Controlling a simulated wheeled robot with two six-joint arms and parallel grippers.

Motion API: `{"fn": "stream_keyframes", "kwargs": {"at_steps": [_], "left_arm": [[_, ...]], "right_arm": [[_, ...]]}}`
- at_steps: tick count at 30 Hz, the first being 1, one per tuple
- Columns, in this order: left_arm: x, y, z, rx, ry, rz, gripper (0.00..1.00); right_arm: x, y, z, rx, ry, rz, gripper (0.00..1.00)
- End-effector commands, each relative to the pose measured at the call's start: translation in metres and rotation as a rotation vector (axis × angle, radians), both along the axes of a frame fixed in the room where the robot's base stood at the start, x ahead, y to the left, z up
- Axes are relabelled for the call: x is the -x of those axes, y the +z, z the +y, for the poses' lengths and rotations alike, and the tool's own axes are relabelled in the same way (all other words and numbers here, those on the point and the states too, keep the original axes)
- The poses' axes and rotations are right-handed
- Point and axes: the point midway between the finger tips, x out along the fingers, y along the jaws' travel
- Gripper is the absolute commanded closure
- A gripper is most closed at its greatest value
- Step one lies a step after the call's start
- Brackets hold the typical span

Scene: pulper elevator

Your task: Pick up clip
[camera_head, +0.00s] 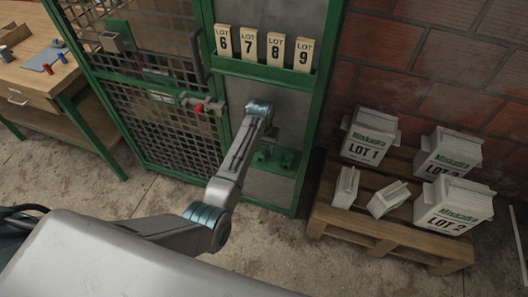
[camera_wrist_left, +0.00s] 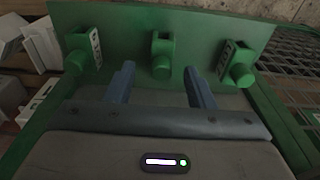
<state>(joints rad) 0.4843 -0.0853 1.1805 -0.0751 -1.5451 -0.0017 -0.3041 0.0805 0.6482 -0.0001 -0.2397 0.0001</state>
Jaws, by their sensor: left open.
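A green bracket plate with several green pieces sticking out shows on the lower part of the gate panel in the head view (camera_head: 275,160); it fills the top of the left wrist view (camera_wrist_left: 120,22). A looped green piece (camera_wrist_left: 162,56) stands in its middle. Green pegs with white marked tags stand at its left (camera_wrist_left: 80,45) and right (camera_wrist_left: 238,62). I cannot tell for certain which piece is the clip. My left gripper (camera_wrist_left: 158,74) is open and empty, its two fingers pointing at the plate, either side of the looped piece's line. My right gripper is not in view.
A rack with LOT 6 to LOT 9 cards (camera_head: 264,47) is above my left arm. A red-handled latch (camera_head: 199,108) is on the green mesh gate (camera_head: 165,135). A pallet (camera_head: 390,238) with white boxes stands right, a wooden workbench (camera_head: 45,85) left.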

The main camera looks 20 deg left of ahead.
Motion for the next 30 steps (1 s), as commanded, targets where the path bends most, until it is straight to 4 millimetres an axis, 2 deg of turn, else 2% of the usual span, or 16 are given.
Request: {"fn": "stream_keyframes", "kwargs": {"at_steps": [3,6,14,21,22,30], "left_arm": [[0.0,-0.018,0.001,0.0,0.0,0.003,0.51],[-0.001,-0.027,0.001,0.0,0.0,0.001,0.51],[-0.001,-0.03,0.001,0.0,0.0,0.0,0.51],[-0.001,-0.03,0.001,0.0,0.0,0.0,0.96],[-0.001,-0.03,0.001,0.0,0.0,0.0,0.98],[-0.001,-0.029,0.001,0.0,0.0,0.0,0.99]], "right_arm": [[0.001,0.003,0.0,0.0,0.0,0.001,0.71],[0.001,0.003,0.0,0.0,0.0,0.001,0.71],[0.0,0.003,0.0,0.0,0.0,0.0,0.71],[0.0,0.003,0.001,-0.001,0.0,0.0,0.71],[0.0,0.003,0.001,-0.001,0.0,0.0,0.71],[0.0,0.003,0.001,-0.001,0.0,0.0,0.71]]}}
